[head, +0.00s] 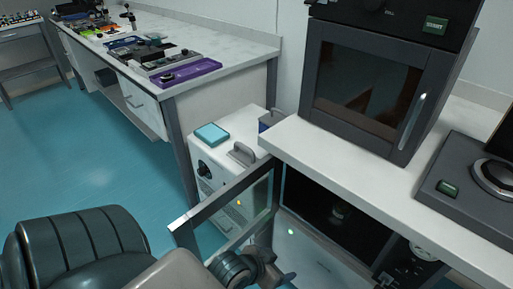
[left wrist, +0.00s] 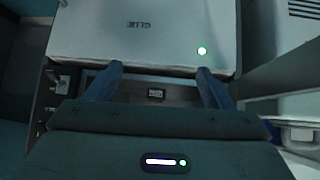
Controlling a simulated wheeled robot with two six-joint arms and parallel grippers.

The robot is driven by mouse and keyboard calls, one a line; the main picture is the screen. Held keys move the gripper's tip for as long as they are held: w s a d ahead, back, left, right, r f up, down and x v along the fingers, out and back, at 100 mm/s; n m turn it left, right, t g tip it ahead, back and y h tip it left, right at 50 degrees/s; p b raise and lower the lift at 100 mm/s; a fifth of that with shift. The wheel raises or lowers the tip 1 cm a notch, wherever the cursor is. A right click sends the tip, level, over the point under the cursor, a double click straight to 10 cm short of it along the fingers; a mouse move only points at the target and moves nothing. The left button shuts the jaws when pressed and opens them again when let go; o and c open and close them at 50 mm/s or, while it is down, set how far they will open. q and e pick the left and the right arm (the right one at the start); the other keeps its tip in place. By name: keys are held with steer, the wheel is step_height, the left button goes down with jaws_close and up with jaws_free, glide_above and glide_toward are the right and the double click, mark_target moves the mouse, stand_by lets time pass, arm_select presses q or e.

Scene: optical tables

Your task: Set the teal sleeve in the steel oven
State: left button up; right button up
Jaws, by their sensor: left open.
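A flat teal block, which looks like the teal sleeve (head: 212,133), lies on top of a white cabinet (head: 240,120) in the head view. An oven with a dark interior (head: 325,205) sits under the right counter; its framed glass door (head: 235,205) stands open toward the left. A small dim object (head: 338,211) shows inside it. My left gripper (head: 278,268) is low in front of this oven, by the door's lower edge, and apart from the sleeve. In the left wrist view its fingers (left wrist: 158,75) are spread and empty, facing a white panel (left wrist: 145,35). My right gripper is not in view.
A dark oven (head: 370,90) with a closed door stands on the right counter (head: 300,140), beside a grey device (head: 470,180). A long bench (head: 230,55) at the back left holds a purple tray (head: 185,75) and several tools. The blue floor at left is clear.

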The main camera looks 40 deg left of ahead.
arm_select(q)
steer(key=s+g+y, duration=0.1)
steer(key=s, duration=0.6)
steer(key=shift+s+a+r+n+g, duration=0.2)
steer(key=shift+s+a+n+g, duration=0.1)
steer(key=shift+a+n+g, duration=0.15)
